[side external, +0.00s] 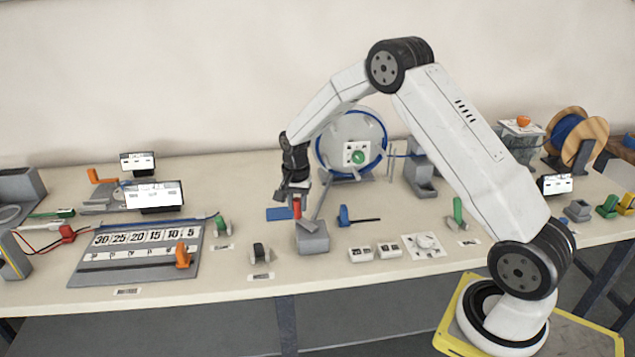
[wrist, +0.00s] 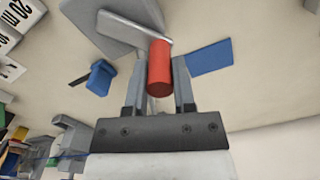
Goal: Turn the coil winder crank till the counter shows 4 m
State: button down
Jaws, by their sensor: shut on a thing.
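A red crank handle (wrist: 159,68) stands between the two fingers of my gripper (wrist: 158,82) in the wrist view. My gripper is shut on it. A thin grey crank arm (wrist: 133,24) runs from the handle's top end towards a grey block. In the side view my gripper (side external: 296,192) points down at the red handle (side external: 297,208), beside the grey block (side external: 313,238). Behind it stands a large round reel (side external: 338,133) with a blue rim and a green centre. Small displays stand at the left (side external: 155,195) and right (side external: 557,184); their readings are too small to make out.
A board with number labels (side external: 140,250) lies at the left. A blue clamp-like piece (side external: 346,215) and a flat blue piece (side external: 279,214) lie near the block. White boxes (side external: 361,254) line the front. A wooden-sided spool (side external: 570,125) stands at the back right.

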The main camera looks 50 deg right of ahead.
jog(key=shift+r, duration=0.1)
jog(key=shift+c, duration=2.2)
grip_release()
jog(key=shift+r, duration=3.9)
